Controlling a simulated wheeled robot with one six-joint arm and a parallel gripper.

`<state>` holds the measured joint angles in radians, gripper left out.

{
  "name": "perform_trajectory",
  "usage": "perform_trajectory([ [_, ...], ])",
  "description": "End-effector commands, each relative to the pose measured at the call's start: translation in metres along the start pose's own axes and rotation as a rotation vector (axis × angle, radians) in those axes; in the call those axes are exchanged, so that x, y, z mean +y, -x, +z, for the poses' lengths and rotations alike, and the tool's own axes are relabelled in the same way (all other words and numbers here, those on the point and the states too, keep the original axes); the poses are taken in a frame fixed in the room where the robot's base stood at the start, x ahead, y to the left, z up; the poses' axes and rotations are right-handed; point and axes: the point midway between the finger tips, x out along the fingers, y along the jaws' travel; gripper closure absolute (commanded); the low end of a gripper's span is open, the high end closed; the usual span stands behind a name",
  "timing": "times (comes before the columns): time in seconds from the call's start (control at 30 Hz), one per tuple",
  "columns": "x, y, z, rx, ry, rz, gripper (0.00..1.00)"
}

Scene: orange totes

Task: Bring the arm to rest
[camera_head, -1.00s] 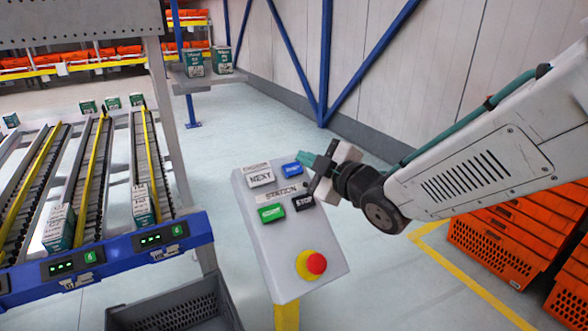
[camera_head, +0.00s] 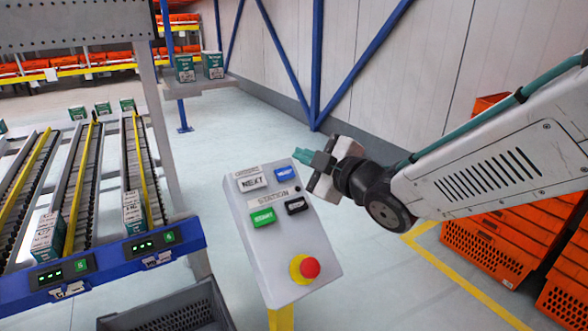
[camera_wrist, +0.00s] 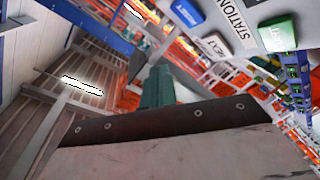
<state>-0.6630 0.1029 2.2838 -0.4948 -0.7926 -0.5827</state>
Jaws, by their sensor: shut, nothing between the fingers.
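My gripper (camera_head: 303,157) is at the end of my arm, which reaches in from the right in the head view. Its teal fingertips are shut and empty, close to the upper right corner of the control panel (camera_head: 293,240), near the blue button (camera_head: 284,174). I cannot tell whether they touch the panel. In the wrist view the teal fingers (camera_wrist: 158,90) are together, with the panel's buttons at the upper right.
The panel also bears a NEXT button (camera_head: 252,183), a green START button (camera_head: 263,218) and a red stop knob (camera_head: 310,267). Flow racks with cartons (camera_head: 134,212) stand left. A grey crate (camera_head: 170,308) is below. Orange totes (camera_head: 484,250) are stacked right, beneath my arm. Floor behind the panel is clear.

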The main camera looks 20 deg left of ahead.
Motion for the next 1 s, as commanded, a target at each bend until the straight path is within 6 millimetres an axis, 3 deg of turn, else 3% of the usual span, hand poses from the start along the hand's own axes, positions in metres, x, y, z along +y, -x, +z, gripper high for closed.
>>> perform_trajectory([
  [0.13,0.000,0.000,0.001,-0.002,-0.008,-0.002,1.00],
  [0.23,-0.008,0.001,0.013,-0.063,-0.045,-0.035,1.00],
  [0.37,-0.035,0.014,0.055,-0.281,-0.160,-0.133,1.00],
  [0.47,-0.047,0.051,0.090,-0.516,-0.287,-0.190,1.00],
  [0.6,-0.045,0.134,0.130,-0.860,-0.498,-0.206,1.00],
  [0.73,-0.044,0.228,0.144,-1.161,-0.726,-0.183,1.00],
  [0.9,-0.052,0.356,0.122,-1.493,-1.065,-0.123,1.00],
  [1.0,-0.061,0.414,0.097,-1.616,-1.248,-0.080,1.00],
])
